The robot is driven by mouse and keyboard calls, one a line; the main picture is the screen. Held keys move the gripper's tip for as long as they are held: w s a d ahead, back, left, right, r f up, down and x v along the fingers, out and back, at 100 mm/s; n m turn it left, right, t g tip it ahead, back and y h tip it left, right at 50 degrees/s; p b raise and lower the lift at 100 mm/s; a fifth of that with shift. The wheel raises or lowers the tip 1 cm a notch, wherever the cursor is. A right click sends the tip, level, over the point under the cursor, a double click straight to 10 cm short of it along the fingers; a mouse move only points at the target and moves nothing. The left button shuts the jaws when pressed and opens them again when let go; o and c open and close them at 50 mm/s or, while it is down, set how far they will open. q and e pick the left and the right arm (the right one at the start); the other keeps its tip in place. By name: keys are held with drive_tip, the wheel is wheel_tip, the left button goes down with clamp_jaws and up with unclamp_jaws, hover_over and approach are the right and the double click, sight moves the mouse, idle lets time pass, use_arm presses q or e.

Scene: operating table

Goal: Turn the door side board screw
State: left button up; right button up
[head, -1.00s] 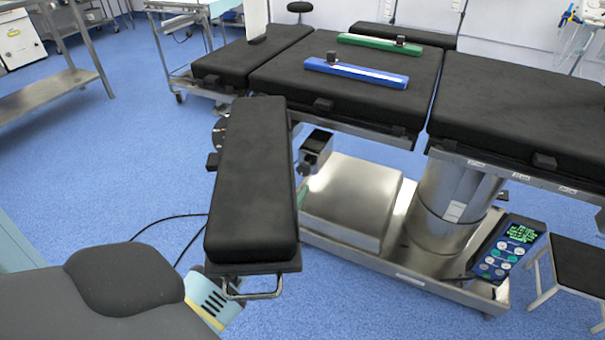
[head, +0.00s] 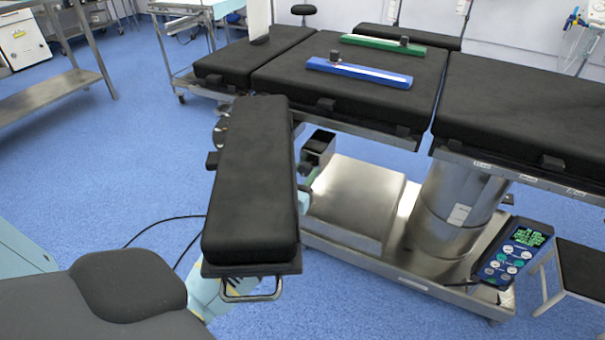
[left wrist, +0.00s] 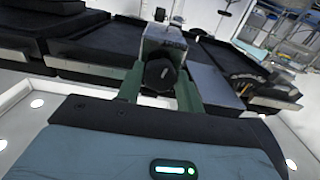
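The black padded side board (head: 252,185) sticks out from the operating table toward me in the head view. A grey metal clamp block (head: 320,144) sits just right of it, under the table edge. In the left wrist view the block (left wrist: 163,38) carries a black screw knob (left wrist: 160,78) facing the camera. My left gripper (left wrist: 161,68) has its two green fingers apart, one on each side of the knob; firm contact does not show. In the head view the board hides most of this gripper, with pale blue arm parts at its edges. My right gripper is not in view.
The operating table (head: 350,105) bears a blue bar (head: 360,73) and a green bar (head: 385,44). Its metal base and column (head: 455,210) stand to the right, with a hand control (head: 513,252) and a stool (head: 580,268). Open blue floor lies left of the board.

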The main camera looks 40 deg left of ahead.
use_arm(q)
drive_tip(key=c, duration=0.5)
drive_tip(key=shift+m, duration=0.7)
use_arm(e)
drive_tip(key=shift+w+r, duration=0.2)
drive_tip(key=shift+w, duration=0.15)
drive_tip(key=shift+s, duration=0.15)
use_arm(q)
drive_tip(key=o, duration=1)
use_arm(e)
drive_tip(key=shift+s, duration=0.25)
use_arm(q)
drive_tip(key=shift+s, duration=0.1)
drive_tip(key=p+v, duration=0.2)
drive_tip(key=v, duration=0.5)
drive_tip(key=shift+s, duration=0.3)
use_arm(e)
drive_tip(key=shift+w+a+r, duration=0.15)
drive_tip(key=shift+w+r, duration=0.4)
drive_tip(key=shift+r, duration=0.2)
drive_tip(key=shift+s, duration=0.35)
